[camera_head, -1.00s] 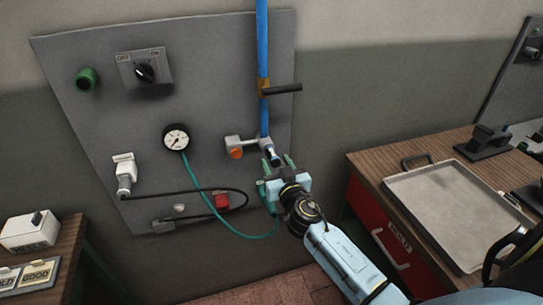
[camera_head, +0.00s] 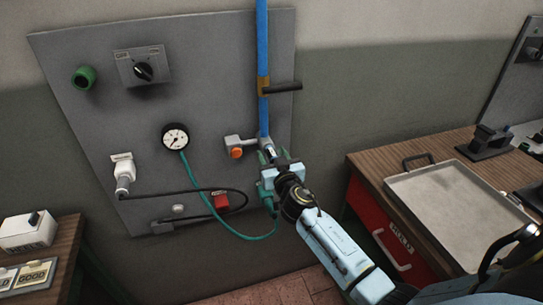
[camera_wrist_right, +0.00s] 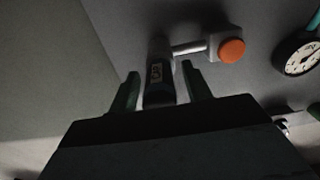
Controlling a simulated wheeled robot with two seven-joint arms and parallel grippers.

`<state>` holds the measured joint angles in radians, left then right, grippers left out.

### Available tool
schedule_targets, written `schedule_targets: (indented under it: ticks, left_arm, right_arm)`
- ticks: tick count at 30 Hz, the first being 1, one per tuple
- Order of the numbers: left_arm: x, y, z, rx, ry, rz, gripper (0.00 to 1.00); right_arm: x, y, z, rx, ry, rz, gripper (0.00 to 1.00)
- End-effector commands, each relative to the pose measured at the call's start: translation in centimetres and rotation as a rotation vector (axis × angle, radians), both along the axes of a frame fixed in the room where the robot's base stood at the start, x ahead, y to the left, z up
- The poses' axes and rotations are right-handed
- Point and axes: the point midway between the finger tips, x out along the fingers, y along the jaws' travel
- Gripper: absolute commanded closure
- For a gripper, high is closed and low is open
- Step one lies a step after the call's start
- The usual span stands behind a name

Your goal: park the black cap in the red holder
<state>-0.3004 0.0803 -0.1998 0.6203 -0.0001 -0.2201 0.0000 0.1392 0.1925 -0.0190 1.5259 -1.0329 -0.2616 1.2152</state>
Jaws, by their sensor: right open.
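The dark cap (camera_wrist_right: 159,88), with a pale label on its side, sits on the end of a grey fitting below the blue pipe. In the head view the cap (camera_head: 271,153) is small and partly hidden by my right gripper (camera_head: 275,157). The right gripper is open. In the right wrist view its two green fingers (camera_wrist_right: 159,90) stand on either side of the cap, with a gap visible on each side. The red holder (camera_head: 221,201) is low on the grey panel, left of the gripper. My left gripper is not in view.
An orange button (camera_head: 237,153) is just left of the cap. A teal hose (camera_head: 232,231) hangs from the gauge (camera_head: 175,137) and passes beneath the gripper. A black cable (camera_head: 190,193) runs near the holder. A metal tray (camera_head: 450,210) lies on the bench at right.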

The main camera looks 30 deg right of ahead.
Motion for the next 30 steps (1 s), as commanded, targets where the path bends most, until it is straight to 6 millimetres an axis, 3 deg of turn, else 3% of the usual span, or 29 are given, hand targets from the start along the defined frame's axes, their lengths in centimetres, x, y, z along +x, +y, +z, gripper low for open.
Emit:
schedule_targets:
  ticks: [27, 30]
  left_arm:
    - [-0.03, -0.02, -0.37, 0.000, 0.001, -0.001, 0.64]
    - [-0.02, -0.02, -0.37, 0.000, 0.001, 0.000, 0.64]
  right_arm:
    - [-0.01, 0.03, -0.01, 0.000, 0.000, 0.001, 0.51]
    - [-0.01, 0.02, -0.01, 0.000, 0.000, 0.000, 0.62]
